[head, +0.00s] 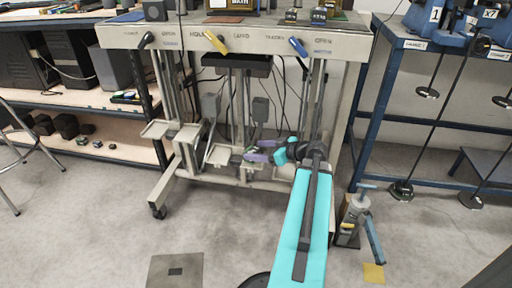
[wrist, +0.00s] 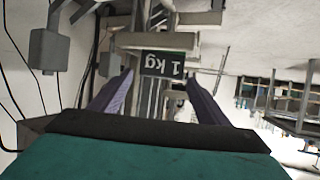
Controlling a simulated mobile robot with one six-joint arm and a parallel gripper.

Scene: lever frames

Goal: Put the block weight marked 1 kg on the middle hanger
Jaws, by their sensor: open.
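A dark label reading 1 kg, upside down with a green strip, marks the block weight (wrist: 163,64) in the wrist view. It lies ahead, between the lines of my two purple fingers. My gripper (wrist: 159,80) is open; I cannot tell whether the fingertips reach past the block's sides. In the head view my gripper (head: 262,150) is low at the lever frame, right of the middle hanger's pale tray (head: 221,154). The block cannot be made out clearly there, behind my fingers and arm. The left hanger's tray (head: 156,129) looks empty.
The pale lever frame (head: 130,36) has a yellow handle (head: 215,42) and a blue handle (head: 298,47) on its top beam. Grey blocks (head: 261,108) and thin rods stand close around the hangers. A blue rack (head: 370,115) is at right. The floor at front left is mostly clear.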

